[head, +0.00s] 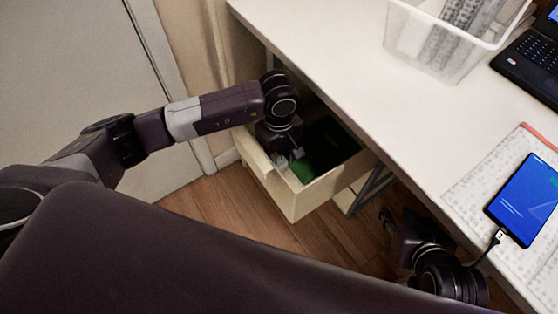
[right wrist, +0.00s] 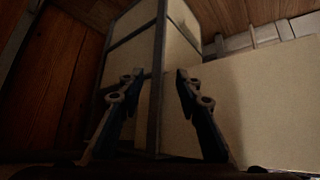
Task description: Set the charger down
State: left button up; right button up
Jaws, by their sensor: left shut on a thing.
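My left gripper (head: 290,148) reaches down into an open drawer (head: 296,203) under the desk. It is shut on the charger, which is mostly hidden by the gripper and wrist. Small pale shapes show at the fingertips, but I cannot tell which of them is the charger or whether it touches the drawer floor. A green item (head: 318,162) and a dark item (head: 332,142) lie in the drawer to the right. My right gripper (head: 388,218) is low beside the desk; in the right wrist view its fingers (right wrist: 158,78) are apart with nothing between them.
A tablet-like phone (head: 527,200) with a cable (head: 491,246) plugged in lies on a pale mat (head: 473,188) on the white desk (head: 345,75). A clear bin (head: 432,52) and a laptop (head: 530,62) stand further back. The desk's left part is clear.

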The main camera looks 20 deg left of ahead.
pick_arm(q)
jog(key=o, duration=1.1)
jog(key=shift+o, duration=0.7)
